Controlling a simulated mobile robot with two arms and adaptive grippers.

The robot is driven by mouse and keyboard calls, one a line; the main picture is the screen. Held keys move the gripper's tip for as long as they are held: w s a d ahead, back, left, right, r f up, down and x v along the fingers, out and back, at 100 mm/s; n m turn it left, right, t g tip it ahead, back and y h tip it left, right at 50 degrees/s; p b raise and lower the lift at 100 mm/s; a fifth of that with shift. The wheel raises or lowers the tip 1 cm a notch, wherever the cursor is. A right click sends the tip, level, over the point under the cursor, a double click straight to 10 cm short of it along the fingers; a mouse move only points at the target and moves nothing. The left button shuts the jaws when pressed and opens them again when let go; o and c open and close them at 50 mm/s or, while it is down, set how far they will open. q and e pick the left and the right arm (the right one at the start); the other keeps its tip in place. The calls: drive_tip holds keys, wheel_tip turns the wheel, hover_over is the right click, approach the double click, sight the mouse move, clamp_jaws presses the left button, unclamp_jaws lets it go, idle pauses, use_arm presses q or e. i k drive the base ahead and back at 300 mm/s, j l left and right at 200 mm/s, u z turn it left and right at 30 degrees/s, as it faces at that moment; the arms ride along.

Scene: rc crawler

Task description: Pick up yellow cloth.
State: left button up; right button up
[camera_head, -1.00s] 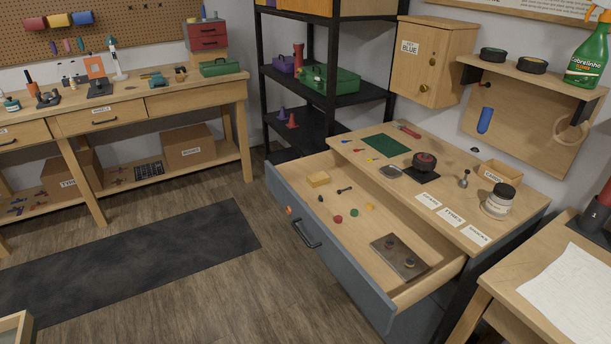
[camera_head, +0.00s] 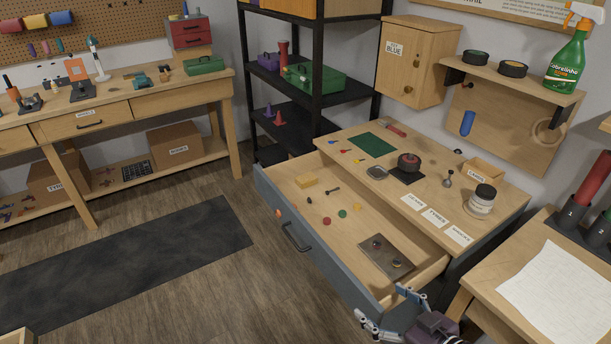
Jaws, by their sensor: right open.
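A small yellow block-like piece (camera_head: 306,182), which looks like the folded yellow cloth, lies in the back left part of the open drawer (camera_head: 322,246). My right gripper (camera_head: 383,308) shows at the bottom edge, by the drawer's near right corner. Its fingers are spread apart and nothing shows between them. It is well away from the yellow piece. My left gripper is not in view.
The drawer also holds several small coloured parts and a dark plate (camera_head: 387,258). Its front panel carries a black handle (camera_head: 297,238). Floor left of the drawer is clear.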

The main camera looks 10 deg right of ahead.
sight(304, 181)
drive_tip(key=i, duration=1.9)
